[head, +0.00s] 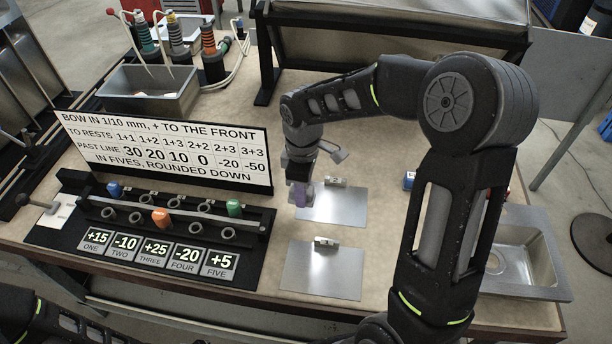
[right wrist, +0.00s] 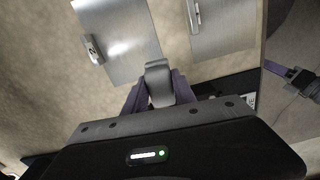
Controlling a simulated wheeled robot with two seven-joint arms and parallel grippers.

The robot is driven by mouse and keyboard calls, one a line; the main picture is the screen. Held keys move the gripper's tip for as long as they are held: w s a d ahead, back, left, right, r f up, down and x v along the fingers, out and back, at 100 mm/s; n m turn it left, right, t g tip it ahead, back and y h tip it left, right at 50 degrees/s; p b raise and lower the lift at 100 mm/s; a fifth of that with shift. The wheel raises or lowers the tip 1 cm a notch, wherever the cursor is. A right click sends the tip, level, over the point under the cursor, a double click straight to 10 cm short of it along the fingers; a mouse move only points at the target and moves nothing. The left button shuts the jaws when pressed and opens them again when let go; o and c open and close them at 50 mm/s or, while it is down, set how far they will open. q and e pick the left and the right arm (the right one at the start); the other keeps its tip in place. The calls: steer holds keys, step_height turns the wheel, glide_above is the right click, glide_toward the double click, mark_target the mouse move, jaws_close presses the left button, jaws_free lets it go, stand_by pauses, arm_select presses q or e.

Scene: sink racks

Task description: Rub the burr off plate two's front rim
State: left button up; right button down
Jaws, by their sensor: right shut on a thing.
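Plate two (head: 345,208) is a flat metal sheet on the bench, with a small block marked 2 (right wrist: 92,50) at its far edge. My right gripper (head: 301,194) is at the plate's left side in the head view. Its purple fingers are shut on a grey block (right wrist: 158,82), which also lies close to plate two (right wrist: 125,30) in the right wrist view. I cannot tell whether the block touches the plate. The burr is too small to see. What looks like my left gripper (right wrist: 292,78) shows at the right wrist view's edge; its fingers are unclear.
A second metal plate (head: 318,278) with its own block lies nearer the front edge. A black rack (head: 160,215) with coloured pegs and number cards stands left, before a white sign (head: 160,150). A sink (head: 525,262) is at right. Bare bench lies around the plates.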

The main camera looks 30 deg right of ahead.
steer(key=shift+r+p, duration=0.8)
steer(key=shift+r, duration=0.65)
